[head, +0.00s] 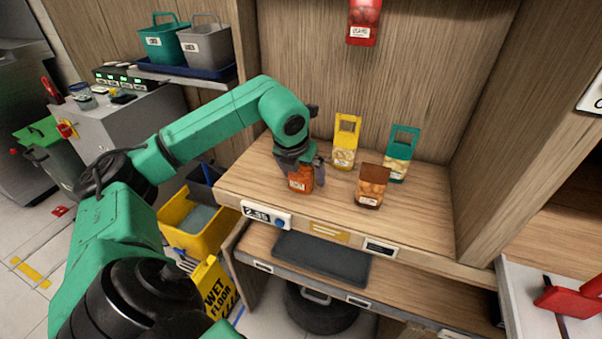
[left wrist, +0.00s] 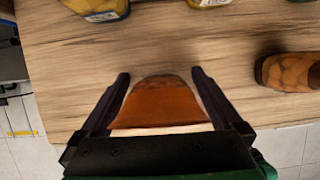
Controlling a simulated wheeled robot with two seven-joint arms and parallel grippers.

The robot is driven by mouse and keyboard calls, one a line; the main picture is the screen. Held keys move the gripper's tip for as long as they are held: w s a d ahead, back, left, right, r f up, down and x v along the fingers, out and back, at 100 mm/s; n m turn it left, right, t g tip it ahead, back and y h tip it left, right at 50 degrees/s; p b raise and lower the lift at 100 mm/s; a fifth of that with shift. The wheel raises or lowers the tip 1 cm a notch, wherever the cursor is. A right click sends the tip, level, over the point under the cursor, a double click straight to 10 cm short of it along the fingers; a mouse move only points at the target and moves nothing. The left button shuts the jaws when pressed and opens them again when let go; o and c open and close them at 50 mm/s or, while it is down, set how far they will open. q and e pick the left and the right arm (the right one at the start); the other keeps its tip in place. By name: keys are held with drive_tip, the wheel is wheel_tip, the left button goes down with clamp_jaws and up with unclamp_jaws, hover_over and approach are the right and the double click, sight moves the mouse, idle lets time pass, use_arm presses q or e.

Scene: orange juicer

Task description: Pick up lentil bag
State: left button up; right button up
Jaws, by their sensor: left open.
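An orange-brown bag with a white label, which looks like the lentil bag (head: 300,182), stands near the front left of the wooden shelf (head: 420,225). My left gripper (head: 302,168) is above and around it in the head view. In the left wrist view the open fingers of the left gripper (left wrist: 160,74) lie one on each side of the bag (left wrist: 158,101), with small gaps visible. The label's words are too small to read surely. My right gripper is not in view.
A brown-topped bag (head: 371,187) stands to the right on the same shelf; it also shows in the left wrist view (left wrist: 290,71). A yellow bag (head: 346,142) and a green bag (head: 401,153) stand behind. A red bag (head: 363,20) is higher up. Bare shelf lies between them.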

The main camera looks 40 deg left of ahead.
use_arm(q)
drive_tip(key=c, duration=1.3)
wheel_tip(320, 180, up, 20)
drive_tip(key=p, duration=0.6)
drive_tip(key=shift+r, duration=0.15)
